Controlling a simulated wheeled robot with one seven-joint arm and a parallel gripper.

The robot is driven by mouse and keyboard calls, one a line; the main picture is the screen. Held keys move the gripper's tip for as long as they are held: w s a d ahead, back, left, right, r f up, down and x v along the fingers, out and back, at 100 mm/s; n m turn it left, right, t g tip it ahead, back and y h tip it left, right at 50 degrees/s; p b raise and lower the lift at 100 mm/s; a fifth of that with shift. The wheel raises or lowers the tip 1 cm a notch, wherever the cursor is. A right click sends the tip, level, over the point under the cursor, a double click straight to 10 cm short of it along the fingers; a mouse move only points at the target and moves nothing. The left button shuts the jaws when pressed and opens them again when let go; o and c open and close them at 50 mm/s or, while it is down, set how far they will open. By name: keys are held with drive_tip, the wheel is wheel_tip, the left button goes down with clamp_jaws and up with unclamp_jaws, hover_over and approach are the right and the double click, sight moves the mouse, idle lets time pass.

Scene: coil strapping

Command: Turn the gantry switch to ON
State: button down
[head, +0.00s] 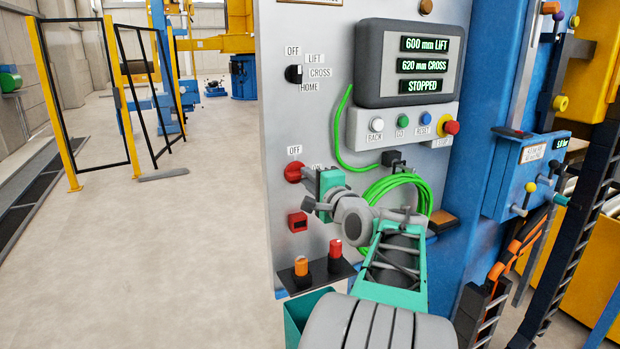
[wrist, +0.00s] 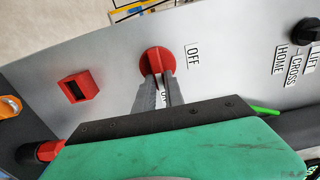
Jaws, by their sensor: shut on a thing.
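The gantry switch is a red rotary knob (head: 293,172) on the grey panel, with an OFF label (head: 294,150) above it and an ON label to its right, partly hidden by my gripper. My gripper (head: 307,180) reaches it from the right. In the wrist view the two grey fingers (wrist: 158,84) are shut on the red knob (wrist: 156,58). The OFF label (wrist: 193,56) is clear there, and the ON label shows only in part between the fingers. The knob's exact pointing direction is hard to tell.
A black selector (head: 294,74) marked OFF, LIFT, CROSS and HOME sits above. A red square fitting (head: 297,221) and a shelf with orange and red knobs (head: 318,277) lie below. A coiled green cable (head: 400,190) hangs right, behind my arm. The display (head: 420,65) reads STOPPED.

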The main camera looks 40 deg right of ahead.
drive_tip(key=c, duration=1.4)
unclamp_jaws()
drive_tip(key=shift+c, duration=0.2)
drive_tip(key=b+v, duration=0.2)
drive_tip(key=v, duration=0.5)
drive_tip(key=shift+s, duration=0.4)
drive_tip(key=shift+a, duration=0.15)
